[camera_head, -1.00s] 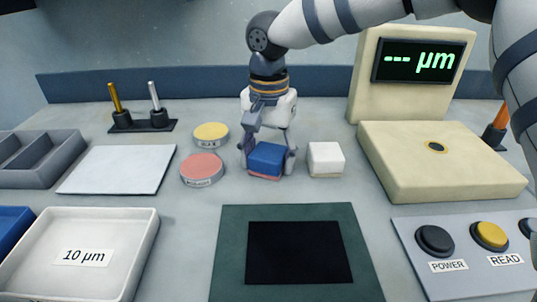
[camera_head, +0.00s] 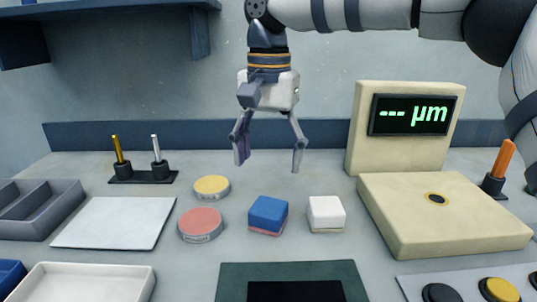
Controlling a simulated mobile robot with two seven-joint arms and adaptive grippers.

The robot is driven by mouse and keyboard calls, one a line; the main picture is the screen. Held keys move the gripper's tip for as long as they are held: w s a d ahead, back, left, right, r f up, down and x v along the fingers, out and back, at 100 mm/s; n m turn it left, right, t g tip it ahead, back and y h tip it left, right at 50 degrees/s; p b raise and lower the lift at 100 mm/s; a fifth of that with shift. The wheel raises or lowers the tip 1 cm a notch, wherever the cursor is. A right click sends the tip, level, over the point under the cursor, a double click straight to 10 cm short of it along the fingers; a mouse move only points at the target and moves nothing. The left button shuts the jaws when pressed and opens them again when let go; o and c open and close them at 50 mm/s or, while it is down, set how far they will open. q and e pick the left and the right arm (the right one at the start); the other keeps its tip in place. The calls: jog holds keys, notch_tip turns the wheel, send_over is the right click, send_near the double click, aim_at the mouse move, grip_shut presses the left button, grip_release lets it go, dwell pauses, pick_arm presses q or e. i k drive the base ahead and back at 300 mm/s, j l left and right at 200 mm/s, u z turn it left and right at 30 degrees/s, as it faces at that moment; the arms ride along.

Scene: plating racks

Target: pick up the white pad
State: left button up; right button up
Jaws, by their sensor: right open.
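The white pad (camera_head: 326,212) is a small white block with a pale tan underside, on the grey table right of the blue pad. The blue pad (camera_head: 268,213), with a pinkish underside, stands beside it with a gap between them. My right gripper (camera_head: 269,165) hangs from above, open and empty, its fingers spread. It is above and behind the blue pad, up and to the left of the white pad, touching neither. My left gripper is not in view.
A yellow-topped tin (camera_head: 211,187) and a red-topped tin (camera_head: 201,223) stand left of the pads. The cream gauge (camera_head: 440,225) with its display is at right. A white plate (camera_head: 115,223) and grey divided tray (camera_head: 38,212) lie left. A dark green mat (camera_head: 235,275) is in front.

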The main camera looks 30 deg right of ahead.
aim_at(325, 214)
jog(key=k+j, duration=0.5)
jog(key=k, duration=0.15)
jog(key=k+j, duration=0.5)
jog(key=k, duration=0.2)
